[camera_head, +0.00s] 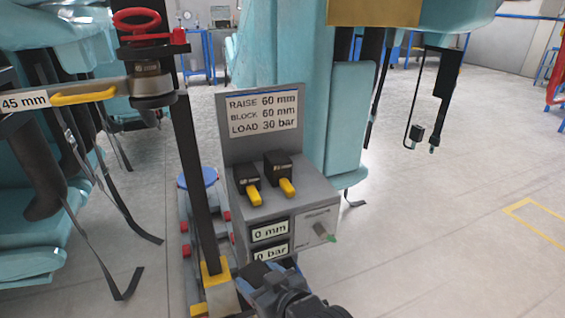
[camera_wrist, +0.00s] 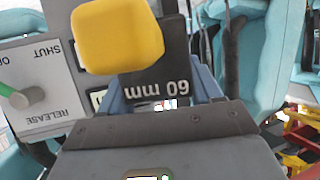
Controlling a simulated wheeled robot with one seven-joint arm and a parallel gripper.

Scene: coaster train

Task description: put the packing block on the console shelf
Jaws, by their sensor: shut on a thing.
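The packing block (camera_wrist: 172,72) is dark, with a "60 mm" label upside down in the wrist view and a yellow part beside it. My gripper (camera_wrist: 165,90) is shut on it, its bluish fingers on both sides. In the head view my gripper (camera_head: 266,280) is at the bottom, low in front of the grey console (camera_head: 308,228). A dark piece by its tips is probably the block, mostly hidden.
A dark post (camera_head: 190,185) with a red-wheeled fitting (camera_head: 140,40) stands close on the left. Teal seats flank the console. Open floor (camera_head: 430,220) lies to the right.

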